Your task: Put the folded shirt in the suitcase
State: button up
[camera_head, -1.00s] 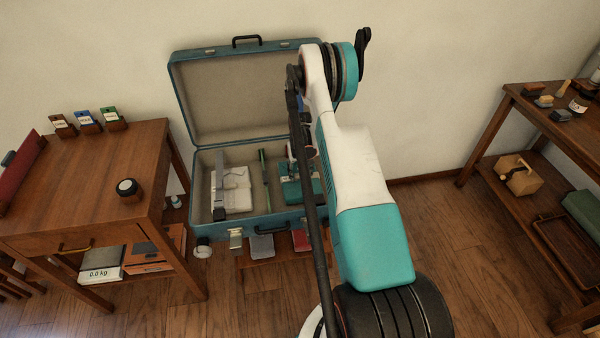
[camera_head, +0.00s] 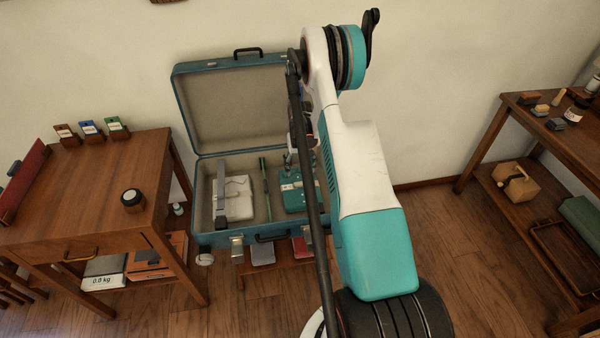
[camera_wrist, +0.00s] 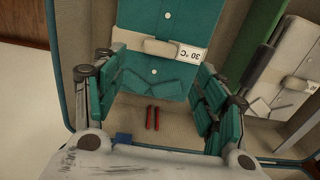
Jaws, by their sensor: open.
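The teal folded shirt (camera_head: 293,199), with white buttons and a band tagged 30 °C, lies in the right part of the open blue suitcase (camera_head: 212,240). My arm hides part of its right side in the head view. In the wrist view, the shirt (camera_wrist: 165,22) is at the top centre, and my gripper (camera_wrist: 158,85) is open with its teal-padded fingers apart on either side of the shirt's near end. No hold on the shirt shows. My arm largely hides the gripper in the head view.
A wooden desk (camera_head: 95,185) is on the left; a wooden table (camera_head: 540,120) is on the right.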

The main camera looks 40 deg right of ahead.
notch_tip(320, 180, up, 4)
jog(key=shift+f+p, duration=0.2)
jog(key=shift+p, duration=0.15)
dwell(1.0)
